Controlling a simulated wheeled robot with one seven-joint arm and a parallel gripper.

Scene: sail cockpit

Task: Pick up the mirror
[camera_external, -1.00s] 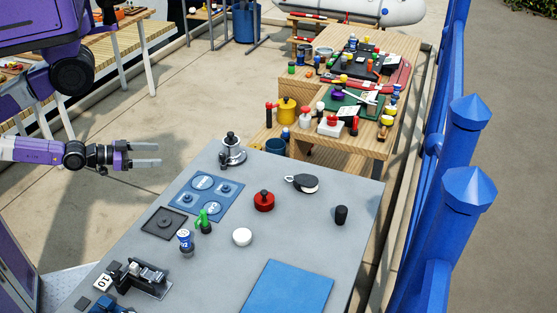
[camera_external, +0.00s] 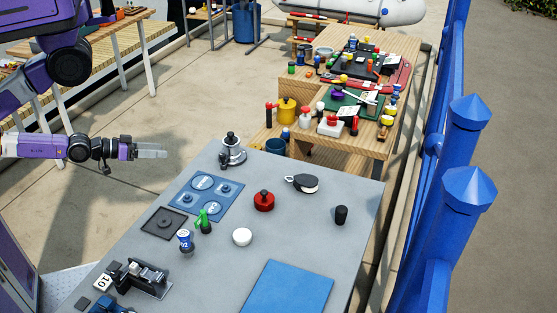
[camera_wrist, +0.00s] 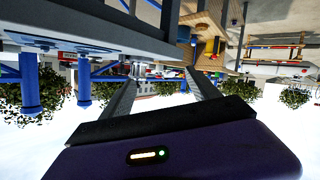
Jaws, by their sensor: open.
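My gripper (camera_external: 164,151) is open and empty at the left, in the air off the left edge of the grey table (camera_external: 310,235). Its fingers point right and nearly overlap in the external view. In the wrist view my gripper (camera_wrist: 162,84) shows two fingers spread apart with nothing between them. A small black-and-white oval item (camera_external: 303,184) with a short stub lies on the far part of the table, well to the right of my gripper. It may be the mirror, but I cannot tell for sure.
On the grey table are a silver winch-like part (camera_external: 232,150), blue panel (camera_external: 207,195), red knob (camera_external: 264,201), white disc (camera_external: 242,237), black cylinder (camera_external: 341,215) and blue sheet (camera_external: 288,288). A cluttered wooden bench (camera_external: 375,150) stands behind. Blue posts (camera_external: 460,215) line the right.

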